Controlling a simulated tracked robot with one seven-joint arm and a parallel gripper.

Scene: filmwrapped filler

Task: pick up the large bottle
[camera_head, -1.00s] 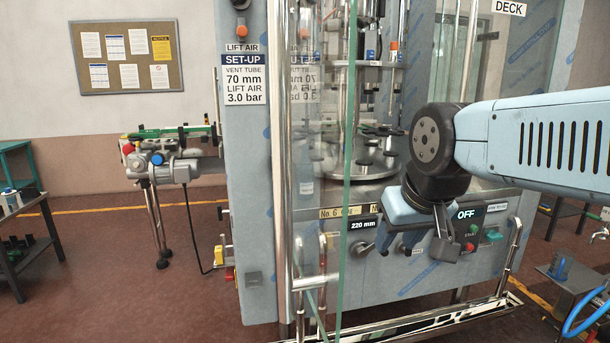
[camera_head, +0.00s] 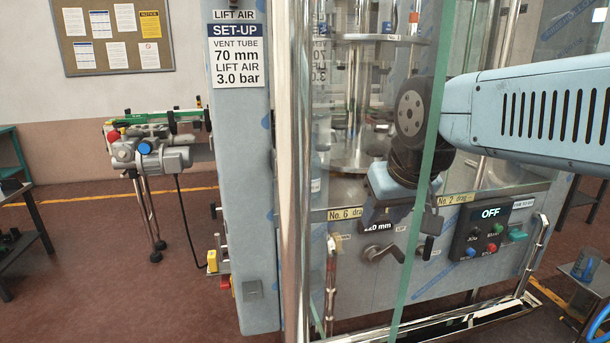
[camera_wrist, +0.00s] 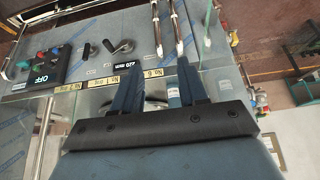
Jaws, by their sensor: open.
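My gripper (camera_head: 402,218) hangs in front of the machine's front panel, its two dark fingers apart and nothing seen between them. In the wrist view the fingers (camera_wrist: 158,72) point up the picture, spread and empty. What looks like a pale blue bottle with a white label (camera_head: 315,172) stands behind the clear guard, left of the round carousel and left of my gripper. In the wrist view a similar labelled shape (camera_wrist: 173,96) shows near the right finger. Glass and reflections blur its outline, and I cannot tell its full size.
A steel post (camera_head: 293,120) and a glass panel edge (camera_head: 425,170) stand before the machine. The control panel (camera_head: 490,235) reads OFF. A steel rail (camera_head: 535,255) juts out at right. A motor unit on legs (camera_head: 150,150) stands left. Red floor (camera_head: 100,290) is clear at front left.

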